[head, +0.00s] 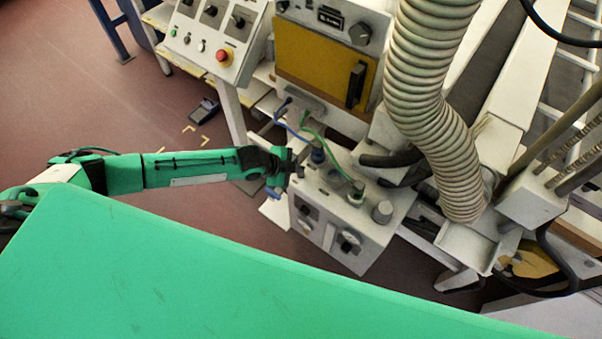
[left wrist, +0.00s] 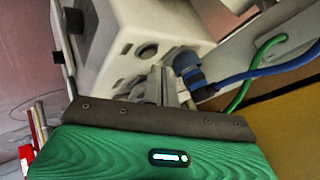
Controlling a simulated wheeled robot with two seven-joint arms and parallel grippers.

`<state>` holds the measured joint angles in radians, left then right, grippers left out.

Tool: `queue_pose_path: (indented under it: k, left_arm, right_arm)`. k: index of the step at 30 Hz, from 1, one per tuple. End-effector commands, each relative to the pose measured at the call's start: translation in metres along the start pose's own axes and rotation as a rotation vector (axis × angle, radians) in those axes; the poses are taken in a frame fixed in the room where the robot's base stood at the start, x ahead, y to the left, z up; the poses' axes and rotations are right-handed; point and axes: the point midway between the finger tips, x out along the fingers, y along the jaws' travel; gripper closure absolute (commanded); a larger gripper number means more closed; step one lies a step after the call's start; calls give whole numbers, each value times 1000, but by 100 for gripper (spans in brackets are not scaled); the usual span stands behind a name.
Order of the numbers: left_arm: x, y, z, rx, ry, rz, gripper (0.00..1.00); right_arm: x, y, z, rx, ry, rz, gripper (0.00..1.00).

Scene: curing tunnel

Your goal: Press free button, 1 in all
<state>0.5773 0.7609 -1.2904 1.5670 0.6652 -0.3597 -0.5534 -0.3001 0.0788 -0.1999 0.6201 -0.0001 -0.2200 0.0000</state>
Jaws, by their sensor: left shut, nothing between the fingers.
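A white box (head: 372,232) stands at the centre of the head view, with a blue-cable plug (head: 317,156), a green-cable plug (head: 356,192) and a grey knob (head: 382,211) on top. My left gripper (head: 297,168) is shut and empty at the box's left upper edge. In the left wrist view its fingers (left wrist: 162,86) are together in front of the white box (left wrist: 165,18), beside the blue plug (left wrist: 188,66). A round dark-centred fitting (left wrist: 147,50) shows just beyond them. I cannot tell whether it is the free button, or whether the fingers touch the box. My right gripper is out of view.
A control panel (head: 208,48) with a red button (head: 223,56) stands at upper left. A yellow-fronted cabinet (head: 318,62) is behind the box. A ribbed hose (head: 435,100) hangs to the right. Blue and green cables (head: 316,131) arch close to the gripper. Floor is open at left.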

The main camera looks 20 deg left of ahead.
Motion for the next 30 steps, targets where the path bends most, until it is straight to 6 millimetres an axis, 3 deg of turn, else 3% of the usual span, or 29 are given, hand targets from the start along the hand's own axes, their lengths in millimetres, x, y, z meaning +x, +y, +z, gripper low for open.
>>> queue_pose_path:
  k: [17,30]
  left_arm:
    - [-35,-25,-25,1,0,0,100]
    - [-35,-25,-25,0,0,0,100]
  right_arm:
    - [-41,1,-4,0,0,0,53]
    - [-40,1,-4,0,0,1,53]
